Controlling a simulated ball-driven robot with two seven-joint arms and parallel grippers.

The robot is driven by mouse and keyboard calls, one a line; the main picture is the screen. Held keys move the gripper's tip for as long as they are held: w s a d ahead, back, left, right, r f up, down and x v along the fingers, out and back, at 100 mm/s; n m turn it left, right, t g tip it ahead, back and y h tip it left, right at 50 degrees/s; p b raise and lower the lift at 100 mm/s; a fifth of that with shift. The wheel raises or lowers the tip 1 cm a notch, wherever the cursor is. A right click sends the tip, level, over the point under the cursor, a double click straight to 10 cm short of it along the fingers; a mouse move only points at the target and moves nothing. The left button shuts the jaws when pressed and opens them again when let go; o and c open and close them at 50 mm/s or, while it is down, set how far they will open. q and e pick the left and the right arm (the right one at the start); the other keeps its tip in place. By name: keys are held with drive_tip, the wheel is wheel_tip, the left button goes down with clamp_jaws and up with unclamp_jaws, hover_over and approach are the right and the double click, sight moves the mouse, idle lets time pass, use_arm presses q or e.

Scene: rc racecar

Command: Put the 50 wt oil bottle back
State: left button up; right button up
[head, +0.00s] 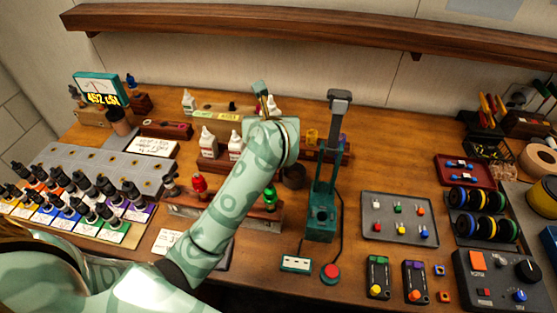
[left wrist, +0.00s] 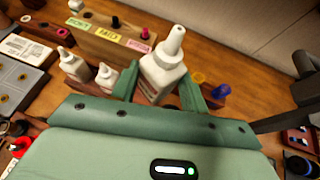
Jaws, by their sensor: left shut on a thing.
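My left gripper (head: 265,98) is over the back middle of the bench in the head view. The left wrist view shows its two green fingers (left wrist: 160,78) shut on a white bottle (left wrist: 168,62) with a pointed nozzle. The bottle is roughly upright, slightly tilted in that view. Its label cannot be read. In the head view it is mostly hidden behind my gripper. Two similar white bottles (head: 208,143) (head: 235,146) stand in a low wooden rack (head: 213,163) left of the gripper; they also show in the left wrist view (left wrist: 73,65) (left wrist: 105,77). My right gripper is not in view.
A wooden block with coloured labels (head: 204,115) stands behind the rack, with another white bottle (head: 188,102) at its left. A teal stand (head: 322,205) rises right of my arm. Yellow and purple pieces (left wrist: 220,90) sit right of the gripper. A shelf (head: 300,25) hangs above.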

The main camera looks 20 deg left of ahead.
use_arm(q)
drive_tip(key=w+n+g+y, duration=0.1)
drive_tip(key=w+a+f+n+g+y+p, duration=0.1)
drive_tip(key=n, duration=0.1)
drive_tip(key=shift+w+f+y, duration=0.1)
drive_tip(key=shift+f+y, duration=0.1)
drive_tip(key=shift+y, duration=0.2)
drive_tip(key=shift+w+f+n+g+y+p, duration=0.1)
drive_tip(key=shift+f+n+g+y+p, duration=0.3)
drive_tip(key=shift+n, duration=0.4)
drive_tip(key=shift+a+f+n+g+y, duration=0.25)
drive_tip(key=shift+f+n+g+y, duration=0.35)
drive_tip(key=shift+n+g, duration=0.25)
wheel_tip(320, 180, down, 10)
drive_tip(key=shift+a+f+b, duration=0.1)
drive_tip(key=shift+b, duration=0.4)
drive_tip(key=shift+f, duration=0.1)
drive_tip(key=o, duration=1)
